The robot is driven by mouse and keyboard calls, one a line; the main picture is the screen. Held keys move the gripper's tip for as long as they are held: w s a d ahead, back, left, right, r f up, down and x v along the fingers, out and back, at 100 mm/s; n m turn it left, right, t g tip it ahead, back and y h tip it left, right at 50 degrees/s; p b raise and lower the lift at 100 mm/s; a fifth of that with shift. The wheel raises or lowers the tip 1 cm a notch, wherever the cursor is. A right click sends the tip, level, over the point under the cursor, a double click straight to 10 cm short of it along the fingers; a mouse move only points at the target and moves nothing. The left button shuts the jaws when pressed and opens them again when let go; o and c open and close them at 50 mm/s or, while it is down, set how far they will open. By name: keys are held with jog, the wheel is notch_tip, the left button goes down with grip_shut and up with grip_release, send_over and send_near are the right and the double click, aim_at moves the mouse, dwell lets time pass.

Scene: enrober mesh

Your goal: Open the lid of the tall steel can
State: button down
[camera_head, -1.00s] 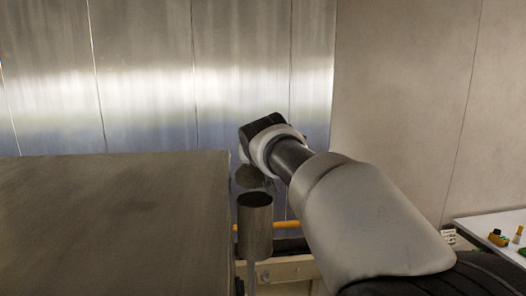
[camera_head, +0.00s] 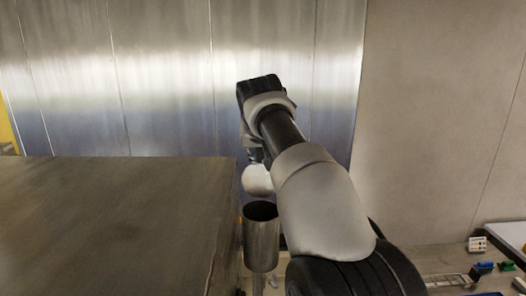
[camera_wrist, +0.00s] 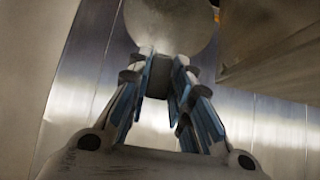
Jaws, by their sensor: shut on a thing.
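The tall steel can (camera_head: 261,242) stands upright beside the dark slab's right edge, its mouth uncovered and dark inside. The round lid (camera_head: 257,181) is above the can's rim, tilted so that a pale face shows; whether a hinge joins it to the can cannot be seen. My gripper (camera_head: 255,156) is above the lid, mostly hidden by my arm. In the wrist view my gripper (camera_wrist: 165,62) has its blue-padded fingers closed at the edge of the lid (camera_wrist: 170,22), on a small dark part there.
A large dark metal slab (camera_head: 110,215) fills the left, close to the can. Steel wall panels (camera_head: 165,75) stand behind. A white table (camera_head: 510,238) and small coloured items (camera_head: 484,267) are at the far right.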

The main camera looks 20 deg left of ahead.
jog(key=shift+w+f, duration=0.1)
jog(key=shift+w, duration=0.05)
dwell(0.3)
jog(key=c, duration=1.8)
grip_release()
jog(key=o, duration=0.4)
jog(key=shift+w+a+f, duration=0.1)
jog(key=shift+w+a, duration=0.05)
jog(key=shift+w, duration=0.15)
jog(key=shift+c, duration=0.2)
jog(key=shift+s+r, duration=0.25)
jog(key=shift+r, duration=0.2)
jog(key=v, duration=1.1)
jog(key=shift+s, duration=0.2)
jog(key=shift+w, duration=0.1)
